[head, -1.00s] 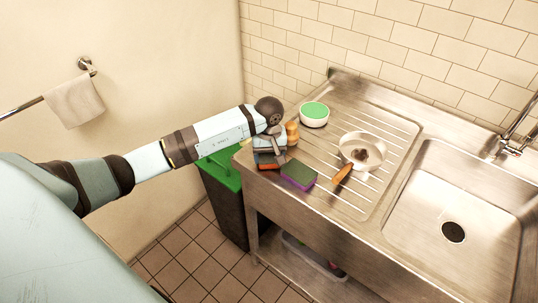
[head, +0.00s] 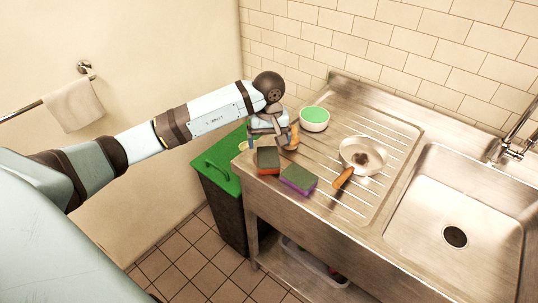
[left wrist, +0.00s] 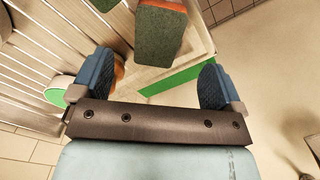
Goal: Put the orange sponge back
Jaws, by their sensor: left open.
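The orange sponge (head: 268,160), with a dark green top and an orange side, lies on the left end of the steel drainboard. In the left wrist view the orange sponge (left wrist: 158,38) shows just beyond the fingertips, roughly between them. My left gripper (head: 268,137) is above and behind the sponge, towards the wall. Its two blue fingers (left wrist: 157,66) are wide apart with nothing held between them. My right gripper is out of view.
A purple-sided sponge (head: 298,180) lies just right of the orange one. A pan (head: 362,153), a white bowl with green inside (head: 314,117) and an orange-brown object (head: 293,137) stand nearby. A green-lidded bin (head: 222,170) is left of the counter; the sink (head: 455,205) is right.

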